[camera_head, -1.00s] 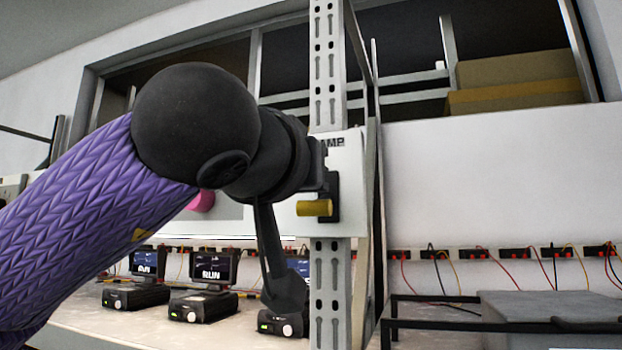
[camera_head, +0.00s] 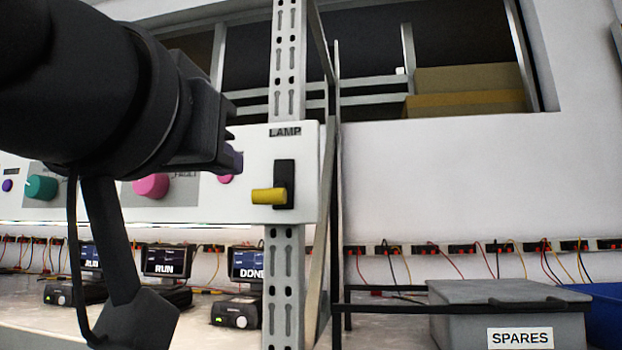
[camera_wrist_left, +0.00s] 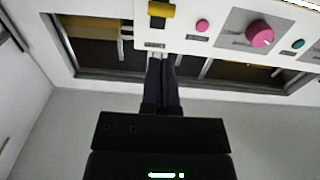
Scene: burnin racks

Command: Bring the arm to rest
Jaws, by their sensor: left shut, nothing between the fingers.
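My left arm comes in from the left in the head view, large and close. Its gripper (camera_head: 234,160) is in front of the white control panel (camera_head: 222,207), left of and a little above the yellow lever (camera_head: 268,196) of the LAMP switch. In the left wrist view the two dark fingers (camera_wrist_left: 161,75) are together with nothing between them. They point toward the panel (camera_wrist_left: 188,28), below the yellow lever (camera_wrist_left: 161,10), with a visible gap from the lever. My right gripper is in neither view.
A perforated upright post (camera_head: 284,290) stands at the panel. Pink knobs (camera_head: 151,186) and a teal knob (camera_head: 41,187) are on the panel. Below sit several small units with screens (camera_head: 247,264). A grey SPARES box (camera_head: 505,295) stands at lower right behind a dark rail.

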